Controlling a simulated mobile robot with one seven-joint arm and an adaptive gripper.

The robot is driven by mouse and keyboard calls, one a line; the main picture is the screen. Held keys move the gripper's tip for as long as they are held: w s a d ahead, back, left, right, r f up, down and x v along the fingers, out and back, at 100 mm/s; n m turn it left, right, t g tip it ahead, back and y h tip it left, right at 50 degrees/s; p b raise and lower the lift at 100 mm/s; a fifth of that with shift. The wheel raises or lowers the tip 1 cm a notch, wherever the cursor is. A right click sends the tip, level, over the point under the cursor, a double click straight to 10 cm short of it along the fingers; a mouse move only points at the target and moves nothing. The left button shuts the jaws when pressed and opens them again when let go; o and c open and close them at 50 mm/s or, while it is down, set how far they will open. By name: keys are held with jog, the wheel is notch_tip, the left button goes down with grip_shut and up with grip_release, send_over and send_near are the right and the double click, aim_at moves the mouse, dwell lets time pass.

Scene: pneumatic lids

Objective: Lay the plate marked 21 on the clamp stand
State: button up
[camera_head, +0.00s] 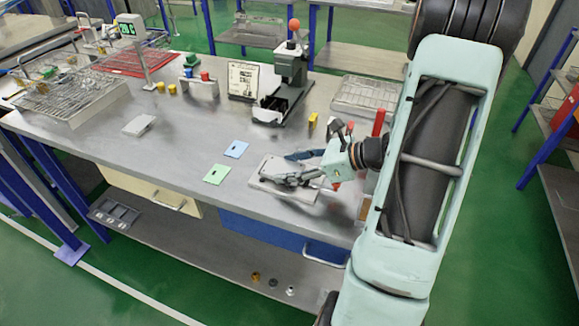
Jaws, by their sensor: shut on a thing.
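My gripper (289,170) reaches in from the right, low over the front right part of the bench. It is shut on a light grey plate (278,192); the fingers cover part of it. I cannot read any number on this plate, nor tell whether it touches the bench or something under it. A blue plate (236,149), a green plate (217,174) and a pale grey plate (139,125) lie flat to the left, their marks too small to read. I cannot tell for sure which thing is the clamp stand.
A dark press with an orange knob (293,25) stands behind my gripper, beside a printed sign (243,80). A yellow block (312,120) and a red post (379,122) stand near my arm. Wire trays (70,95) fill the left end. The bench (180,155) is clear around the flat plates.

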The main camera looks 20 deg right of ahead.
jog(key=shift+f, duration=0.3)
dwell(0.5)
jog(key=o, duration=1.5)
